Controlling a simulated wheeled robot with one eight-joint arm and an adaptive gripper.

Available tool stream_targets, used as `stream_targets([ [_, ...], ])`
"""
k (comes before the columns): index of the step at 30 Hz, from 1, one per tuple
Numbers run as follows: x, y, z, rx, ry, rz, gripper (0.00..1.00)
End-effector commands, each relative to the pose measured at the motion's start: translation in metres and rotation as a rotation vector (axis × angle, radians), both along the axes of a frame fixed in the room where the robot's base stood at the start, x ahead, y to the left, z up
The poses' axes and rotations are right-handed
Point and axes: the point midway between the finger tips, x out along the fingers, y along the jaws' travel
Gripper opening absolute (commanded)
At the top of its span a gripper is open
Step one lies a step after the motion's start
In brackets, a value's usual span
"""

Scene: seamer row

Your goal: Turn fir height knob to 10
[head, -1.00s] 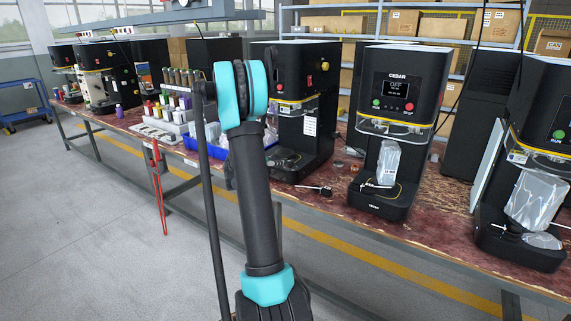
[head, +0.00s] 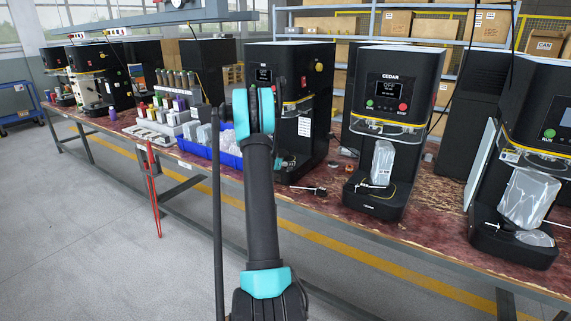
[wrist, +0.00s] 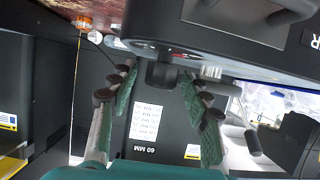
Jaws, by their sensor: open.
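Any scale or number on the knob is not readable. In the head view my arm hides most of the gripper.
The CEDAR seamer (head: 385,125) stands to the right, with another seamer (head: 530,160) beyond it. A blue bin (head: 222,150) is left of my arm.

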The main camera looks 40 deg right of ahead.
Motion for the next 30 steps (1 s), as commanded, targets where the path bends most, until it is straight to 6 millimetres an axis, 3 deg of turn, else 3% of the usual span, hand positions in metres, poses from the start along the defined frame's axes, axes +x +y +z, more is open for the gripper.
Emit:
stream_targets([
  [7,0.0001,-0.0002,-0.0001,0.000,0.000,0.000,0.46],
  [18,0.0000,0.0001,0.0000,0.000,0.000,0.000,0.00],
  [30,-0.0015,-0.0005,0.0002,0.002,-0.002,0.071,0.00],
])
